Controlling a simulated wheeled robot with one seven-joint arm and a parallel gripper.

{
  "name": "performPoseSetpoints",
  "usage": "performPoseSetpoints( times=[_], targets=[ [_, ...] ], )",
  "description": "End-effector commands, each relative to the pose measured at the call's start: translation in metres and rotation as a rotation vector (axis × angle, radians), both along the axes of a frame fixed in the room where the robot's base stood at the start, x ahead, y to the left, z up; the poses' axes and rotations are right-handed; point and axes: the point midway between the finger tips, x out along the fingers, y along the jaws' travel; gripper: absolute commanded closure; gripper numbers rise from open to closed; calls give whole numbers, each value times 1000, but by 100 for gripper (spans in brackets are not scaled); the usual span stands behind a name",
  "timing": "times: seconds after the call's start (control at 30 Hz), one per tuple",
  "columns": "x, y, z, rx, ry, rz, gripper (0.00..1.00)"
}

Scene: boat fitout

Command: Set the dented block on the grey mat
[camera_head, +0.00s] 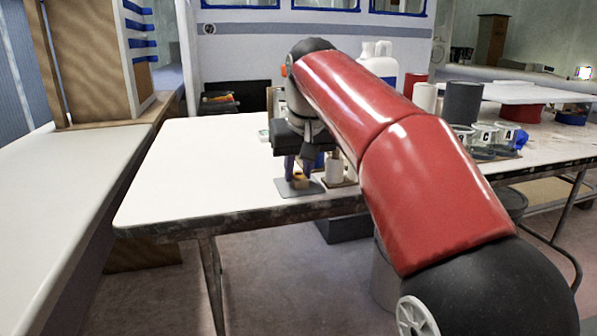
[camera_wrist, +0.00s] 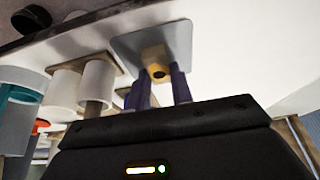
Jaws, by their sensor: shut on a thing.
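The dented block (camera_wrist: 154,57) is small and yellow-tan with a dark round hollow in the side that faces the wrist camera. My gripper (camera_wrist: 160,80) is shut on it, with a purple finger on either side. The grey mat (camera_wrist: 181,37) is a thin flat square, and the block is over it. In the head view the mat (camera_head: 285,188) lies near the front edge of the white table, and my gripper (camera_head: 300,173) points down over it with the block (camera_head: 301,183) low between the fingers. I cannot tell whether the block touches the mat.
White cylinders (camera_wrist: 97,82) on a wooden board stand close beside the mat. In the head view one white cylinder (camera_head: 336,168) is just right of my gripper. Lettered jars (camera_head: 484,138) and a dark grey cylinder (camera_head: 462,102) stand farther right. The table's left part (camera_head: 190,170) is clear.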

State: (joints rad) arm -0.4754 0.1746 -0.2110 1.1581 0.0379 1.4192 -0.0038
Motion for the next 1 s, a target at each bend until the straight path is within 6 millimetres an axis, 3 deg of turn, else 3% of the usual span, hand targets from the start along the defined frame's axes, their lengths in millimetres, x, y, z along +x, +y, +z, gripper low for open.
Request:
performPoseSetpoints(
  times=[0.23, 0.27, 0.4, 0.77, 1.0],
  targets=[
    [0, 0, -4, 0, 0, 0, 99],
    [0, 0, -2, 0, 0, 0, 74],
    [0, 0, -2, 0, 0, 0, 56],
    [-1, 0, 4, 0, 0, 0, 56],
    [-16, -4, 46, 1, -3, 0, 56]
  ],
)
